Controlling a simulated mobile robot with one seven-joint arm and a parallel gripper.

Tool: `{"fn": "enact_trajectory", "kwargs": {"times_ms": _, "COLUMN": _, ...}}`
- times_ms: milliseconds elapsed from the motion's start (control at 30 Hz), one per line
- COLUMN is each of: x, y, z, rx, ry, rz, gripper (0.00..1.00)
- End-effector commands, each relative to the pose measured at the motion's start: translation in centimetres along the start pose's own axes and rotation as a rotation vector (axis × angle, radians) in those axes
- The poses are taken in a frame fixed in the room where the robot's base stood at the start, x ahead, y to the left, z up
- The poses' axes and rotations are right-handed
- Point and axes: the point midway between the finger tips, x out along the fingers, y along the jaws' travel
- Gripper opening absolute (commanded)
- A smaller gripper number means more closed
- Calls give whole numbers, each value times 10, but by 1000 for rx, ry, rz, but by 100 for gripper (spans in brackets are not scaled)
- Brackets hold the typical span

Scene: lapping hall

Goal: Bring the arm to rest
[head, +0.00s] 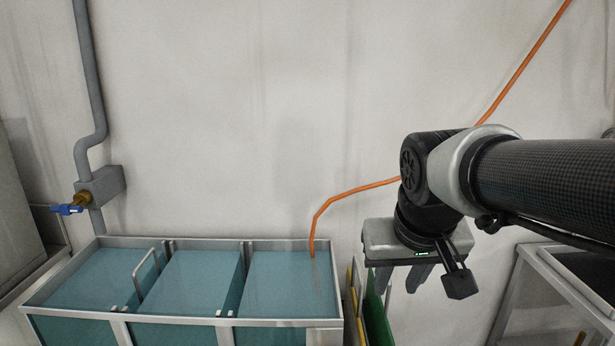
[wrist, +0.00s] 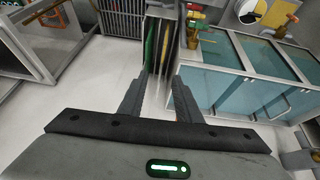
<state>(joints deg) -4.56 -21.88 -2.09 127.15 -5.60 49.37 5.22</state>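My arm reaches in from the right edge of the head view, with its wrist bent down. My gripper (head: 402,277) points downward in front of the pale wall, to the right of the tank. Its two fingers stand apart with nothing held between them. In the wrist view the gripper (wrist: 158,98) also shows spread fingers, with bare floor and the ends of upright panels visible beyond the gap.
A three-bay tank (head: 180,322) of blue-green liquid stands at lower left. An orange hose (head: 352,193) runs down the wall into its right bay. Upright green panels (head: 376,318) stand beside it. A metal-framed case (head: 545,290) is at right. A blue-handled valve (head: 68,209) is at left.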

Motion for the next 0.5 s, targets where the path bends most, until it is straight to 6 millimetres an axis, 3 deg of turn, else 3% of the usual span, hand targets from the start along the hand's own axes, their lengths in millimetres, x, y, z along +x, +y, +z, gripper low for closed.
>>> {"fn": "enact_trajectory", "kwargs": {"times_ms": 100, "x": -15, "y": 1, "z": 37, "rx": 7, "ry": 20, "rz": -16, "gripper": 31}}
{"fn": "enact_trajectory", "kwargs": {"times_ms": 400, "x": -24, "y": -3, "z": 108, "rx": 11, "ry": 50, "rz": -41, "gripper": 31}}
{"fn": "enact_trajectory", "kwargs": {"times_ms": 500, "x": -53, "y": -2, "z": 91, "rx": 9, "ry": 45, "rz": -42, "gripper": 31}}
